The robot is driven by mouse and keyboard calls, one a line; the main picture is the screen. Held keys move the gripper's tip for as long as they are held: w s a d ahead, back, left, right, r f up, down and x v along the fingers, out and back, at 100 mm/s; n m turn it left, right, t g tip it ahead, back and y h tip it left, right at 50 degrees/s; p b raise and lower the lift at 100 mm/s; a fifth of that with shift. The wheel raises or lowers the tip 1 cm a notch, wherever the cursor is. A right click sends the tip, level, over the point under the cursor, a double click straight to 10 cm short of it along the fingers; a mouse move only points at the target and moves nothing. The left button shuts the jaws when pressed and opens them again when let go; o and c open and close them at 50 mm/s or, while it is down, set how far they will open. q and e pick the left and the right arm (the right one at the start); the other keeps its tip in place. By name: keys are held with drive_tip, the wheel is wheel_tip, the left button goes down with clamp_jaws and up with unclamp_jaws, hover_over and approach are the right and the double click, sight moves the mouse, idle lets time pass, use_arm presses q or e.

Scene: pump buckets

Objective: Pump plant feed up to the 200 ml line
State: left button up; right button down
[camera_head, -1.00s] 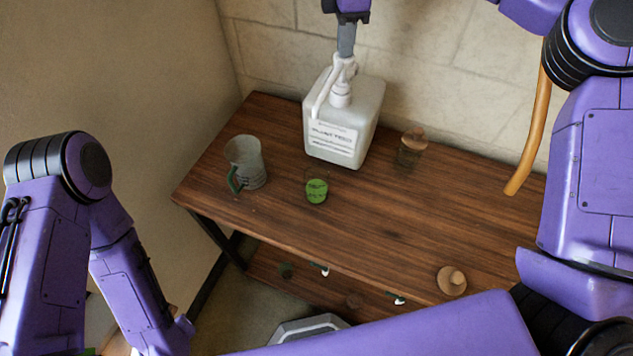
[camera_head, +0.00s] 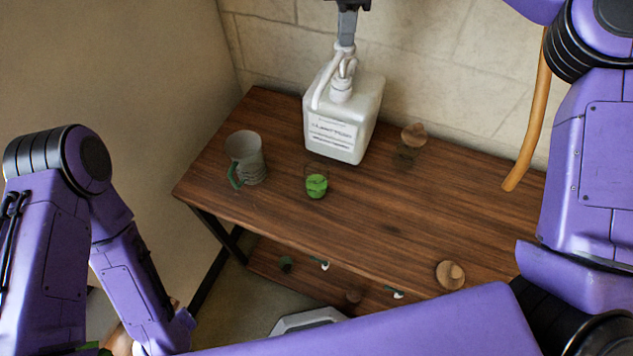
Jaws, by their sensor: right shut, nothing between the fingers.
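A white square plant feed jug (camera_head: 338,128) with a printed label stands at the back of the wooden table. Its white pump head (camera_head: 343,66) and downward spout are on top. A small clear cup with green liquid (camera_head: 317,184) stands in front of the jug; its graduation lines are too small to read. My right gripper (camera_head: 346,38) is shut and empty, directly over the pump head, its tips at or touching the pump's top. My left arm (camera_head: 130,270) shows at the left; its gripper is out of view.
A grey mug with a green handle (camera_head: 247,160) stands left of the cup. A corked glass jar (camera_head: 408,150) is right of the jug. A round wooden lid (camera_head: 450,275) lies near the table's (camera_head: 390,220) front right. Small items lie on the lower shelf.

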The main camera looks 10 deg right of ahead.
sight(344, 50)
drive_tip(key=shift+f+b, duration=2)
drive_tip(key=shift+f, duration=0.05)
drive_tip(key=shift+r, duration=0.1)
wheel_tip(344, 50, up, 5)
drive_tip(key=p, duration=0.4)
drive_tip(key=shift+f+b, duration=2.7)
drive_tip(key=shift+r+p, duration=2.15)
drive_tip(key=shift+r, duration=0.6)
drive_tip(key=shift+f, duration=0.1)
